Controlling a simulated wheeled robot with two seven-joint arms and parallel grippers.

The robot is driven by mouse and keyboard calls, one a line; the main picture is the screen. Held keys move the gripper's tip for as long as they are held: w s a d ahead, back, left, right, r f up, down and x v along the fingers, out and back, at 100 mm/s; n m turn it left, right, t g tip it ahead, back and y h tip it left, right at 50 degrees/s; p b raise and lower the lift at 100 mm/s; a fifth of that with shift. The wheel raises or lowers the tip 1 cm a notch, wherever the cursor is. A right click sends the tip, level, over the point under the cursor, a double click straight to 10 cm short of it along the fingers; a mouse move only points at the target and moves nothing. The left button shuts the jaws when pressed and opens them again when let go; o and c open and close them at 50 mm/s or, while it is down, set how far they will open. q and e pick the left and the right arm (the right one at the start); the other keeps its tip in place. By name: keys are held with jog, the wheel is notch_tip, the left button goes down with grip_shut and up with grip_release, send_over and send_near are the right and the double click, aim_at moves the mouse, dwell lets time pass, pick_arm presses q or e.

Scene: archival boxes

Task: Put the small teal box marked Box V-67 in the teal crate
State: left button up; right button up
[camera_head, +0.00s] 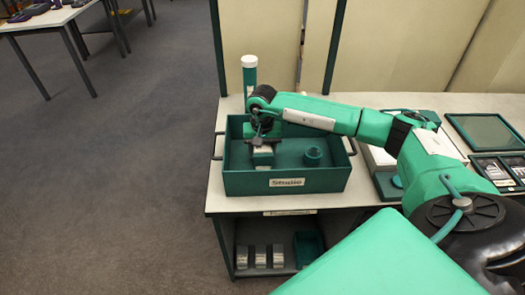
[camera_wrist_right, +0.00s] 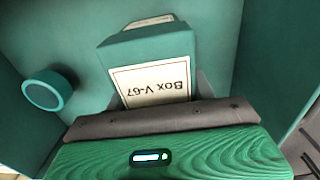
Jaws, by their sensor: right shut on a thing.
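The small teal box (camera_head: 263,158) with a white label is inside the teal crate (camera_head: 240,184), in its left half. In the right wrist view the box (camera_wrist_right: 150,45) has a label reading "Box V-67", upside down in the picture. My right gripper (camera_head: 264,146) reaches down into the crate and is shut on the box; in the wrist view a grey finger (camera_wrist_right: 160,120) covers the box's near part. I cannot tell whether the box touches the crate floor. My left gripper is not in view.
A round teal container (camera_head: 313,156) stands in the crate's right half. A teal tube with a white cap (camera_head: 249,75) stands behind the crate. Trays (camera_head: 488,131) lie on the table at right. Silver boxes (camera_head: 260,257) sit on the shelf below.

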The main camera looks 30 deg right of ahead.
jog(key=shift+f, duration=0.1)
jog(key=o, duration=1.2)
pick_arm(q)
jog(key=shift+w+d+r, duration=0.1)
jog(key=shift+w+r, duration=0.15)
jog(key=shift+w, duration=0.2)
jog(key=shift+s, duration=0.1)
pick_arm(e)
jog(key=shift+r, duration=0.4)
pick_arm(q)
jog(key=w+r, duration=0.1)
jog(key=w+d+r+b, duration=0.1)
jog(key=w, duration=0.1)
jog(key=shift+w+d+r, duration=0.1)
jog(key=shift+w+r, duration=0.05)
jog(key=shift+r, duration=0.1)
pick_arm(e)
notch_tip(320, 180, up, 12)
jog(key=shift+f, duration=0.25)
